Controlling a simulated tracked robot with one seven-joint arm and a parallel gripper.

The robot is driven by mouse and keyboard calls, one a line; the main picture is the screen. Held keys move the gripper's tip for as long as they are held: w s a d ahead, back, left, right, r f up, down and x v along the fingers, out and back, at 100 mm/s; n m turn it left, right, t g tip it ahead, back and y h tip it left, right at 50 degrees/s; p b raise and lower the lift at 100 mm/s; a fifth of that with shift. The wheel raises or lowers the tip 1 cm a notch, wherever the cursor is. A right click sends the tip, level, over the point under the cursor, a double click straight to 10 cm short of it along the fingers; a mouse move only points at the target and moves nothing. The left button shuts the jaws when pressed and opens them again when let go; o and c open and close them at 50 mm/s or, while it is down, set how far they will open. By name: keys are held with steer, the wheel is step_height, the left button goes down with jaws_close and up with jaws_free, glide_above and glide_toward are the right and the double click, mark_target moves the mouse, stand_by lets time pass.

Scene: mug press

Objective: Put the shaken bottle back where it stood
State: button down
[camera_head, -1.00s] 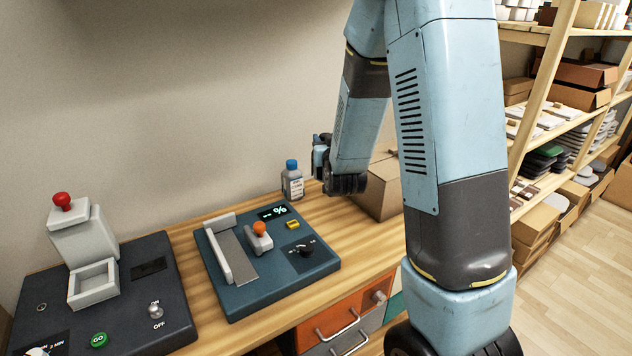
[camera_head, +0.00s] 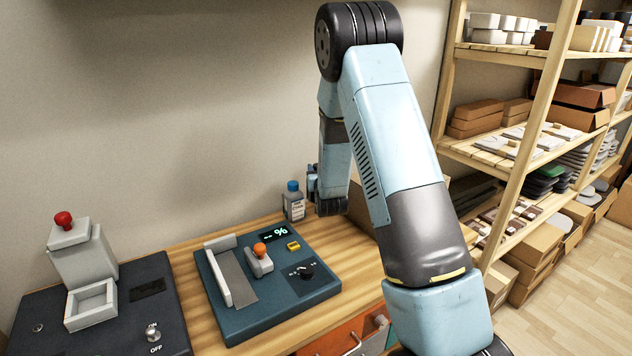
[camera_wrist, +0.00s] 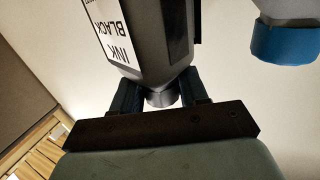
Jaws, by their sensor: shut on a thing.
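In the wrist view my gripper (camera_wrist: 163,97) is shut on the narrow neck end of a dark bottle (camera_wrist: 165,35) with a white label reading INK BLACK. The bottle's body extends towards the picture's top, beyond the fingers. A second bottle shows its blue cap (camera_wrist: 285,40) at the upper right of that view, apart from my fingers. In the head view this blue-capped bottle (camera_head: 294,204) stands upright at the back of the bench, just left of my gripper (camera_head: 313,182). There I cannot make out the held bottle or whether its base touches the bench.
The wooden bench (camera_head: 185,270) carries a blue-green device (camera_head: 320,288) with an orange knob and a dark machine (camera_head: 150,315) with a red-knobbed press. A cardboard box (camera_head: 361,208) is partly behind my arm. Loaded shelves (camera_head: 545,90) stand at the right.

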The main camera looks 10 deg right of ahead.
steer(key=shift+w+f, duration=0.6)
steer(key=shift+f, duration=1.65)
steer(key=c, duration=0.6)
jaws_free()
